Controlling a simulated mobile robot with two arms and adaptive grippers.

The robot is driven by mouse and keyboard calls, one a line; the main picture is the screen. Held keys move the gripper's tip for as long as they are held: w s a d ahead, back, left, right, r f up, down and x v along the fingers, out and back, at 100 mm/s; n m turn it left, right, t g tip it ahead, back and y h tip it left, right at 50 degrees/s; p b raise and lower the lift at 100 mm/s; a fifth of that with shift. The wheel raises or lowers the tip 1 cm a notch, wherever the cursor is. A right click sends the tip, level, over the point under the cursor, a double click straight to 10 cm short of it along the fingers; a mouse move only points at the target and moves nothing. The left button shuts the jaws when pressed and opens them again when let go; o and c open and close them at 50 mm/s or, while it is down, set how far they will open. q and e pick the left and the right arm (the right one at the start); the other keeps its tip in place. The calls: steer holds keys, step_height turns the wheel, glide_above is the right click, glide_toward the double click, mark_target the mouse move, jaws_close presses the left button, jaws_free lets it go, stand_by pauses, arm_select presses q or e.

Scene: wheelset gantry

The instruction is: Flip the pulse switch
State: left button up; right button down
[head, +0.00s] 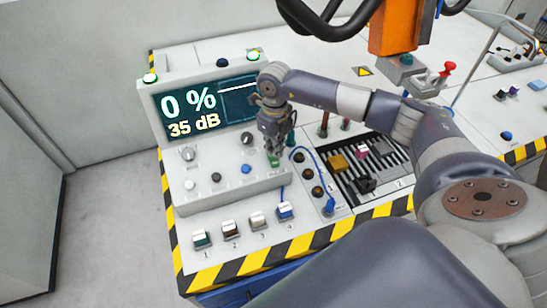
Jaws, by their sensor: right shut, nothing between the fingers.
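My right gripper (274,150) points down at the right end of a grey instrument console (225,190). Its fingers are shut with nothing held. A small green control (273,161) shows right at the fingertips; I cannot tell whether they touch it. No label that I can read marks the pulse switch, and the fingers partly cover this spot. The console also has a black control (247,138), a grey knob (187,154) and small grey, black and blue controls along its lower row. Its screen (205,110) reads 0 % and 35 dB. My left gripper is out of view.
Several numbered small blocks (202,238) stand in front of the console. To its right are a column of dark sockets with a blue cable (318,172) and a slotted rack (375,170). An orange part (393,25) hangs above. Striped edging (260,255) borders the bench.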

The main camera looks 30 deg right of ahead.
mark_target(275, 161)
steer(key=shift+s+f+b, duration=0.1)
steer(key=shift+f+b, duration=1.2)
steer(key=shift+f, duration=0.3)
stand_by(0.9)
steer(key=shift+r, duration=0.1)
steer(key=shift+r+p, duration=0.7)
steer(key=shift+r, duration=0.1)
steer(key=shift+r+p, duration=1.5)
steer(key=shift+r, duration=1.15)
